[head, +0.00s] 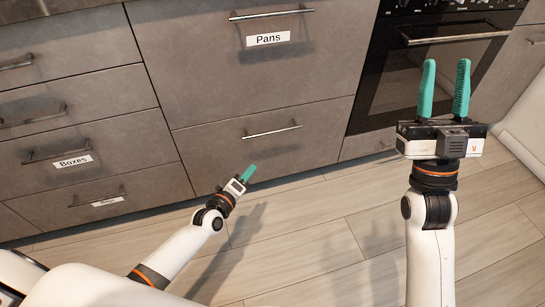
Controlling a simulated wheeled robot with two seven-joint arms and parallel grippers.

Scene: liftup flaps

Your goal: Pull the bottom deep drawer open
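The bottom deep drawer (215,143) is a wide grey front below the one labelled Pans. It looks shut, flush with the cabinet. Its bar handle (272,132) is silver and horizontal, near the drawer's upper part. My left gripper (249,173) is low in front of this drawer, below and slightly left of the handle, apart from it. Its fingers show edge-on as one teal shape, so I cannot tell its opening. My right gripper (443,88) is raised in front of the oven, its two teal fingers wide apart with nothing between them.
The Pans drawer (200,60) with its handle (272,14) is above. Narrower drawers, one labelled Boxes (72,161), are at the left. The dark oven (390,85) with a bar handle is at the right. The wooden floor (300,225) in front is clear. A white object (522,125) stands at the right edge.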

